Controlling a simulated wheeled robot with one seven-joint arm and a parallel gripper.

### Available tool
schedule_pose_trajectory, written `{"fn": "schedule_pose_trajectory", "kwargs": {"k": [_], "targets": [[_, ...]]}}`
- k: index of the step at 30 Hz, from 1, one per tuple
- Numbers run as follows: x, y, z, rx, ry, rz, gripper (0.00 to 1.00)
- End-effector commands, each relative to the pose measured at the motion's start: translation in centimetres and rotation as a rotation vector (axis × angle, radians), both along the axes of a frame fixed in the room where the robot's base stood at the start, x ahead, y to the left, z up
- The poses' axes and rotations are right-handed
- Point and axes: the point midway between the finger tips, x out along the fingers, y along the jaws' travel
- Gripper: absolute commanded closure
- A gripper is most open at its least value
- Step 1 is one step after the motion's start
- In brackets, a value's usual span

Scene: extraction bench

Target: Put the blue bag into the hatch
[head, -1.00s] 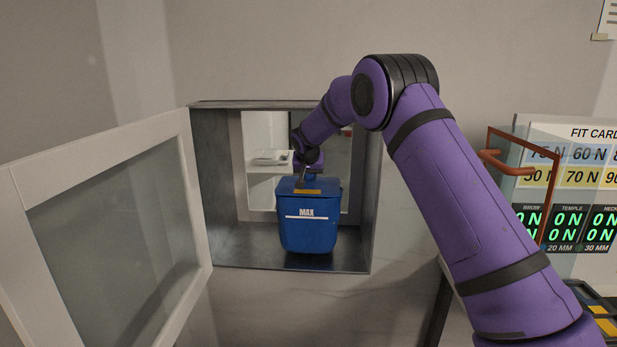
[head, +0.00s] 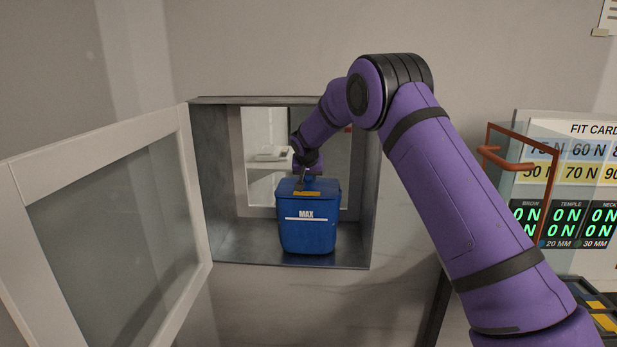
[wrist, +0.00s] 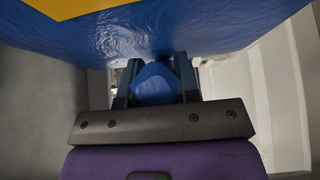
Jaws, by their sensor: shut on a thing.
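The blue bag (head: 307,228), marked MAX with a yellow patch at its top, is upright inside the hatch (head: 231,251). Its base is at or very close to the hatch floor; I cannot tell whether it touches. My gripper (head: 305,177) is at the top of the bag. In the wrist view the two fingers of my gripper (wrist: 155,85) are shut on a blue piece of the bag (wrist: 155,50). The bag fills the upper part of that view. The hatch door (head: 105,220), pale-framed with a glass pane, stands open to the left.
The hatch side walls and top edge (head: 290,100) frame the bag, with some room left of it. Behind it, an opening shows a white shelf (head: 268,165). At right stand a glass panel with an orange-brown handle (head: 505,165) and a FIT CARD board (head: 590,150).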

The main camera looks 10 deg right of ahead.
Motion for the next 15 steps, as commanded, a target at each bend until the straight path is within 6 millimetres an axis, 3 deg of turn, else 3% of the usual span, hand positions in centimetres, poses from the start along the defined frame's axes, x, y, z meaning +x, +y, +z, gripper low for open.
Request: {"fn": "schedule_pose_trajectory", "kwargs": {"k": [15], "targets": [[0.06,0.02,-0.57,0.001,-0.003,0.001,1.0]]}}
